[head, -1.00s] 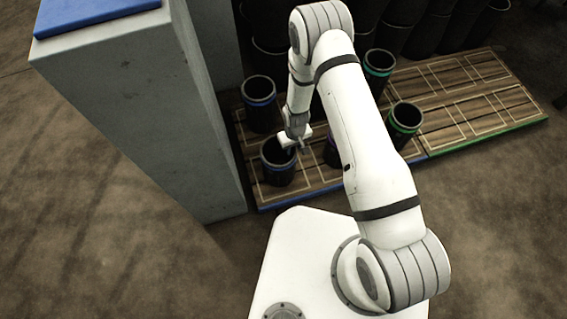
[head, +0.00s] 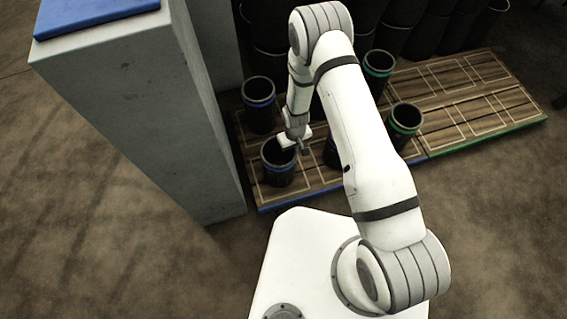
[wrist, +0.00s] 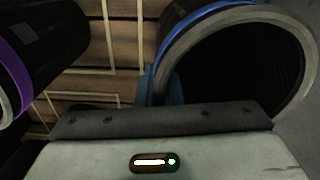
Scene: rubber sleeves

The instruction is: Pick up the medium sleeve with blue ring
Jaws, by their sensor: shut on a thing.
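A black sleeve with a blue ring (head: 279,173) stands upright at the front left of the wooden board. My gripper (head: 290,144) is at its top right rim, shut on its wall. In the wrist view the sleeve's blue ring (wrist: 212,15) and wide dark mouth show at the upper right. The bluish fingers (wrist: 160,86) meet the near wall there; the exact contact is partly hidden by my gripper body. A second blue-ringed sleeve (head: 258,116) stands behind it, apart from my gripper. I see no clear gap under the held sleeve.
A purple-ringed sleeve (wrist: 38,45) is close on the left in the wrist view. Green-ringed (head: 402,130) and teal-ringed (head: 378,70) sleeves stand right of my arm. A grey concrete block (head: 135,110) rises at left. The board's right part (head: 480,100) is clear.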

